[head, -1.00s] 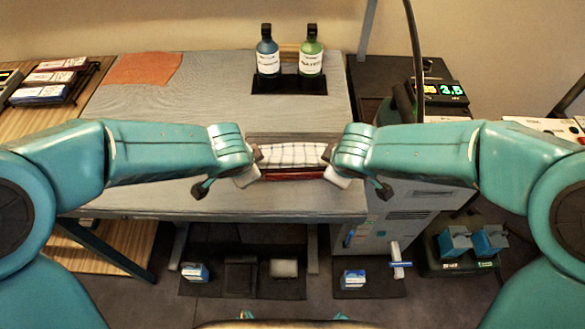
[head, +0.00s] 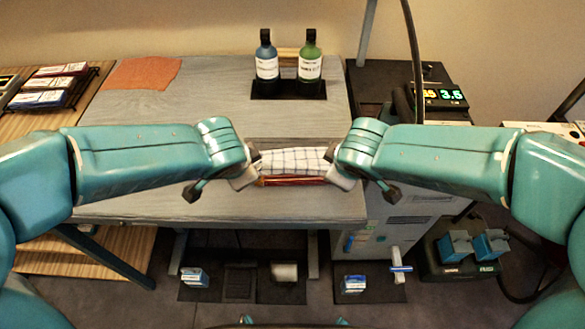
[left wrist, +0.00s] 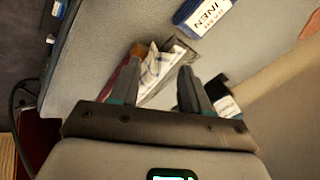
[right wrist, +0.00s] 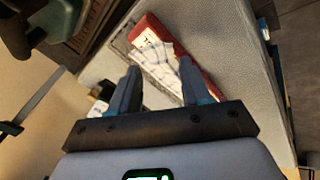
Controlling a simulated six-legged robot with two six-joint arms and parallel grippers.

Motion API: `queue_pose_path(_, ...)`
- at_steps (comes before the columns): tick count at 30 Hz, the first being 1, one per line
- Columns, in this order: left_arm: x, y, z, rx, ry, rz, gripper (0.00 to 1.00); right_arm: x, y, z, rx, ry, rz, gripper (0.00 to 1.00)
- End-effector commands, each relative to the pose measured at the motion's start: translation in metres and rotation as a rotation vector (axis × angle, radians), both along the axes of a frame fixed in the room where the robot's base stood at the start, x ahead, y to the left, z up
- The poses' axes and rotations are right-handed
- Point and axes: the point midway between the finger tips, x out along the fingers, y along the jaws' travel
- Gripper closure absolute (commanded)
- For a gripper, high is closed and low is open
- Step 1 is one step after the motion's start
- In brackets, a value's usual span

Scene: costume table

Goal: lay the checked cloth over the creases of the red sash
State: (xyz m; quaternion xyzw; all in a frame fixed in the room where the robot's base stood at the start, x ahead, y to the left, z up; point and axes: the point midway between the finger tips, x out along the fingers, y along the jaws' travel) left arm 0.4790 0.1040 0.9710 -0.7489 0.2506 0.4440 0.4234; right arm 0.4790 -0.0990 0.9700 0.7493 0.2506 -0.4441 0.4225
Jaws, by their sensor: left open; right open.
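The white checked cloth (head: 292,161) lies on the red sash (head: 292,181) at the table's front. A red strip of sash shows along the cloth's near edge; the creases under the cloth are hidden. In the right wrist view the cloth (right wrist: 168,62) lies across the sash (right wrist: 149,30), whose red end and side show. My left gripper (head: 246,179) is open at the cloth's left end. My right gripper (head: 339,177) is open at its right end. The left wrist view shows the cloth (left wrist: 162,62) beyond the open fingers; contact is unclear.
Blue (head: 266,66) and green (head: 309,66) bottles stand in a dark holder behind the cloth. An orange cloth (head: 142,73) lies at the back left. A blue labelled item (left wrist: 203,13) shows near the cloth in the left wrist view. The table (head: 150,108) between is clear.

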Motion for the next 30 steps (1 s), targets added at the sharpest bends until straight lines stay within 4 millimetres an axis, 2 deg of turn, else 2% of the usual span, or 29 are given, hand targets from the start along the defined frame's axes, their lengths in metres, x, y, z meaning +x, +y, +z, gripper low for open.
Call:
queue_pose_path(6,-0.025,-0.001,0.031,-0.001,-0.004,-0.003,0.53,-0.025,0.000,0.031,0.001,-0.003,0.002,0.53)
queue_pose_path(12,-0.042,0.000,0.052,-0.001,-0.001,-0.002,0.53,-0.042,0.001,0.052,0.000,-0.001,0.002,0.53)
queue_pose_path(30,-0.045,0.000,0.054,0.001,0.001,-0.001,0.53,-0.045,0.000,0.055,-0.001,0.001,0.002,0.53)
